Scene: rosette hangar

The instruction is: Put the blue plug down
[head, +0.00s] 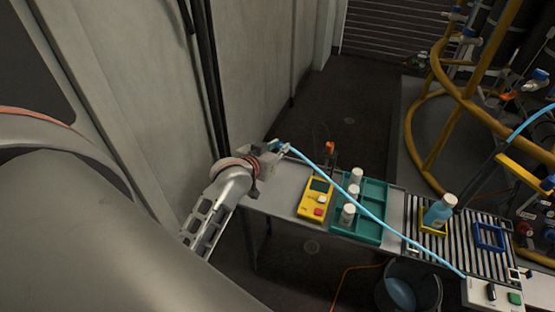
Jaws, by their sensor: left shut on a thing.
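My left gripper (278,147) is over the far left end of the grey bench (276,187). It is shut on the blue plug (284,148), which is small here and partly hidden by the fingers. A light blue cable (374,216) runs from the plug down to the right, passing across the teal tray, to a white box (490,294) at the lower right. Whether the plug touches the bench cannot be told. My right gripper is not in view.
A yellow handheld meter (315,199) lies near the gripper. The teal tray (372,188) holds white-capped bottles. A blue bottle (439,211) stands in a yellow frame on a slatted surface, beside an empty blue frame (489,237). A bucket (409,285) stands below. Yellow pipes (429,150) rise behind.

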